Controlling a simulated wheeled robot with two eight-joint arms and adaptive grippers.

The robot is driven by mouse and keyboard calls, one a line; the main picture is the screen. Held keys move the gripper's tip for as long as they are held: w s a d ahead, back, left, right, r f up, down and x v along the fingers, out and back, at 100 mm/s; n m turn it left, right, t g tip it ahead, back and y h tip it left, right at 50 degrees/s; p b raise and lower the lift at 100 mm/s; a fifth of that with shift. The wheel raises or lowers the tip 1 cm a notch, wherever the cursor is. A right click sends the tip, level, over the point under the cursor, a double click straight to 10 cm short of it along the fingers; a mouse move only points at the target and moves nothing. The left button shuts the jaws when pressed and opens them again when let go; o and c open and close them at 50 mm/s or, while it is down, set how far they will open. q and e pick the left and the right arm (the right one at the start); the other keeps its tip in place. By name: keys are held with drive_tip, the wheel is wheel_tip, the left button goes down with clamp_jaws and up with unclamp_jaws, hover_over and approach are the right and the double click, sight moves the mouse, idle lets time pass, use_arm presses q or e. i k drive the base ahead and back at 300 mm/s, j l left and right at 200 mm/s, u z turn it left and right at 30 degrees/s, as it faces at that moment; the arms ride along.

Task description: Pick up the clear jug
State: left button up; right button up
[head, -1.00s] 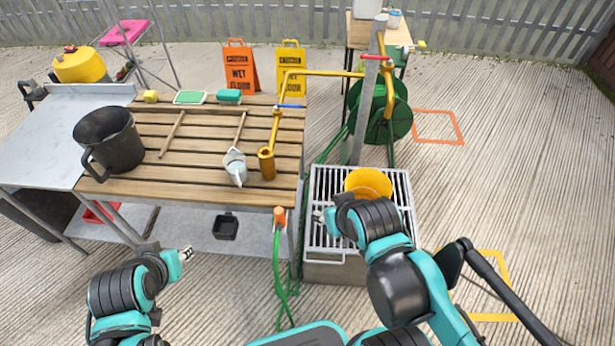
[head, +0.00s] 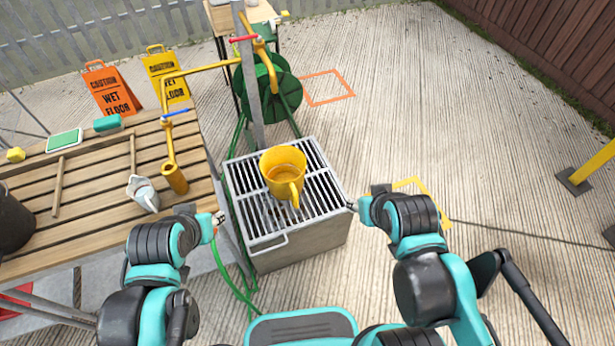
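A clear, greyish jug (head: 143,193) stands on the slatted wooden table, near its right end. A yellow jug (head: 283,168) stands on the metal grate, its handle towards me. My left gripper (head: 219,219) is beside the table's right edge, to the right of the clear jug and apart from it. My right gripper (head: 352,206) is by the right side of the grate, apart from the yellow jug. Both grippers look empty, but their fingers are too small to tell open from shut.
A green hose reel (head: 270,90) is behind. Floor at right is mostly clear.

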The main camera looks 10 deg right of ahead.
sight(141, 190)
drive_tip(key=u, duration=1.25)
